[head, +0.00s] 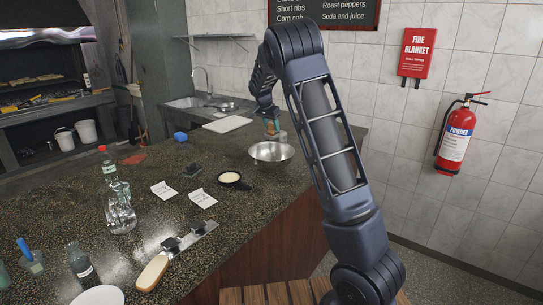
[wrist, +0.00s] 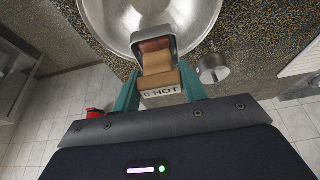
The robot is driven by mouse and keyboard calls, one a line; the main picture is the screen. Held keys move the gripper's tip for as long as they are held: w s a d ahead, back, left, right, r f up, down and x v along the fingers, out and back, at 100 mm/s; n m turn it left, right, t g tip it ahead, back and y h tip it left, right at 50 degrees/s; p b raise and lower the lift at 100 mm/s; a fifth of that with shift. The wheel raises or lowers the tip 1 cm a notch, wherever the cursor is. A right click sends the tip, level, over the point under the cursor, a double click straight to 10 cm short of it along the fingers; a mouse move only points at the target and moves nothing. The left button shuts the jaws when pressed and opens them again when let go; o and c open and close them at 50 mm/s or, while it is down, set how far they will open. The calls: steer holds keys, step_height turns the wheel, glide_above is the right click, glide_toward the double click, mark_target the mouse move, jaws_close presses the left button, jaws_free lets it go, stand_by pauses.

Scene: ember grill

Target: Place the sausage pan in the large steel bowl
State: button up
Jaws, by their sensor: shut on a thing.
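The large steel bowl (head: 271,161) stands on the dark speckled counter, toward its far right end. It fills the top of the wrist view (wrist: 105,18). My gripper (wrist: 160,95) is shut on the sausage pan (wrist: 157,61), a small piece with a steel rim, a tan body and a block marked "HOT". In the wrist view the pan overlaps the bowl's near rim. In the head view my gripper (head: 271,122) hangs just above and behind the bowl; the pan is small there and its exact height over the bowl is unclear.
A small black pan with pale contents (head: 230,178) sits left of the bowl. A white board (head: 228,124) and sink are behind. A small round metal cup (wrist: 212,70) is beside the bowl.

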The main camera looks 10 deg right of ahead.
step_height(320, 180, down, 16)
stand_by(0.6)
steer(key=shift+f, duration=0.1)
steer(key=o, duration=1.1)
